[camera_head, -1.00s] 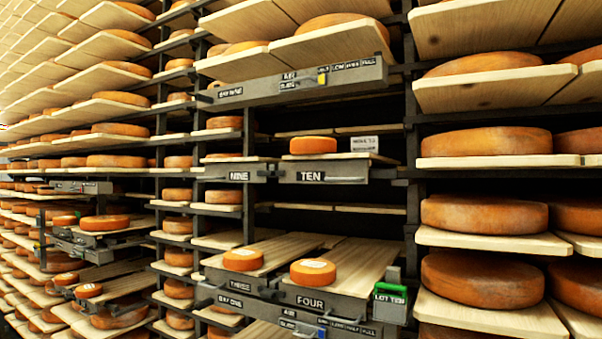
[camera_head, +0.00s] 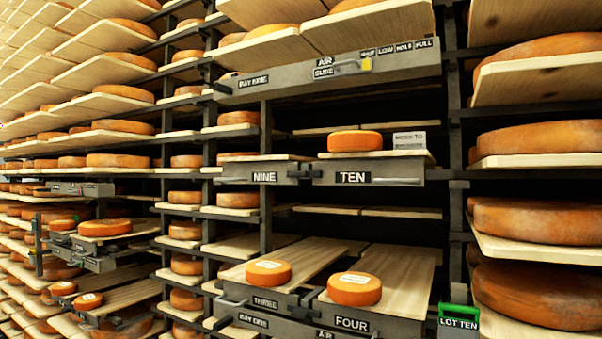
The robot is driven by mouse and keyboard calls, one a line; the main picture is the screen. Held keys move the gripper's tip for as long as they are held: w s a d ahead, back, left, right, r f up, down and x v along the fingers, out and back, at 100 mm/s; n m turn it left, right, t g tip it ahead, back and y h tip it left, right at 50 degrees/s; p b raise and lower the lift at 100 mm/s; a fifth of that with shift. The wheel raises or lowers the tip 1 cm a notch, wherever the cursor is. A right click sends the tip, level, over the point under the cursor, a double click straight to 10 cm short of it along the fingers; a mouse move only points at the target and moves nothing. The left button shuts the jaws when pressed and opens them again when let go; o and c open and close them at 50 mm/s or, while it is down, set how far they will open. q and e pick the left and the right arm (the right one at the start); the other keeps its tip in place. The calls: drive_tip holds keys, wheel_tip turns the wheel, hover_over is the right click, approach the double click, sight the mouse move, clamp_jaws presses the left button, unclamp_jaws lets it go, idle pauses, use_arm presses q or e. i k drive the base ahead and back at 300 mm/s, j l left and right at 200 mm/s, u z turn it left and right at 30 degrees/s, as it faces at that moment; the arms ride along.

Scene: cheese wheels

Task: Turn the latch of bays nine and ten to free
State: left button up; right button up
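The bay fronts labelled NINE (camera_head: 233,173) and TEN (camera_head: 372,166) sit side by side at mid height in the camera_head view. A small dark piece (camera_head: 304,174) lies between them, at their meeting edges. It may be the latch; its setting is too small to tell. A small orange cheese (camera_head: 355,141) and a white sign (camera_head: 409,140) stand on the board above TEN. Neither of my grippers is in view.
Below, drawers THREE (camera_head: 285,304) and FOUR (camera_head: 385,322) stick out, carrying cheeses. Dark uprights flank the bays.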

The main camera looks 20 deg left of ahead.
sight(288, 173)
drive_tip(key=i+j+z, duration=0.1)
drive_tip(key=j, duration=0.35)
drive_tip(key=i+j, duration=0.15)
drive_tip(key=j, duration=0.25)
drive_tip(key=i+j+z, duration=0.15)
drive_tip(key=j, duration=0.75)
drive_tip(key=i+j, duration=0.1)
drive_tip(key=j, duration=0.35)
drive_tip(key=i+j, duration=0.1)
drive_tip(key=j, duration=0.3)
drive_tip(key=i+j, duration=0.1)
drive_tip(key=j, duration=0.35)
drive_tip(key=j+z, duration=0.1)
drive_tip(key=j, duration=0.35)
drive_tip(key=i, duration=0.05)
